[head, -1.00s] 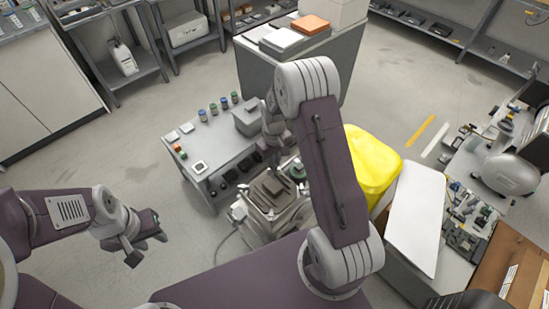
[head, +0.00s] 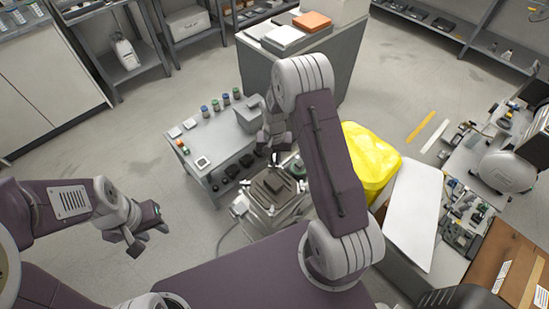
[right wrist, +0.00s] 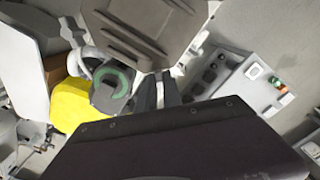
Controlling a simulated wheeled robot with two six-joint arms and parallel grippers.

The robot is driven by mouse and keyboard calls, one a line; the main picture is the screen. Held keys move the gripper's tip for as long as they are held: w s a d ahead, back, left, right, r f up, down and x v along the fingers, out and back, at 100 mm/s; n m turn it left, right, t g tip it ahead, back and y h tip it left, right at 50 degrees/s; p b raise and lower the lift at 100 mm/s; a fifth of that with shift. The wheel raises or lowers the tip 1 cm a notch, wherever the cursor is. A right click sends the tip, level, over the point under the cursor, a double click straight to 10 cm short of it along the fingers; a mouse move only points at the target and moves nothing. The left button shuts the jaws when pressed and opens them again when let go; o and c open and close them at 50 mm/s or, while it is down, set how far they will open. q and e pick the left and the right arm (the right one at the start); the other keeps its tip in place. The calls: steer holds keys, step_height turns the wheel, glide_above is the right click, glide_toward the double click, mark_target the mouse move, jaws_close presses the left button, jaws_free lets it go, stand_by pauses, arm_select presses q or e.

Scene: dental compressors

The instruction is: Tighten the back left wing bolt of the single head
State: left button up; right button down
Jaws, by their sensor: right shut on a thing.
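The single head compressor (head: 262,212) is a pale metal unit with a dark ribbed top (head: 272,186), standing low in the middle of the head view. The ribbed top also shows at the top of the right wrist view (right wrist: 150,25). My right gripper (head: 276,157) reaches down at its back edge. In the right wrist view its narrow fingers (right wrist: 160,92) are together beside a dark round part with a green ring (right wrist: 113,85). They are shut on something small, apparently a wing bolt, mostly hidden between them. My left gripper (head: 138,242) hangs apart over the floor; its jaw gap is unclear.
A grey side table (head: 222,140) with small jars and boxes stands behind left of the compressor. A yellow bag (head: 370,160) and a white-topped bench (head: 412,215) are close on the right. Open floor (head: 150,190) lies to the left.

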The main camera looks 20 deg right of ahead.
mark_target(274, 161)
stand_by(0.5)
steer(key=c, duration=1.5)
jaws_free()
step_height(274, 161, up, 9)
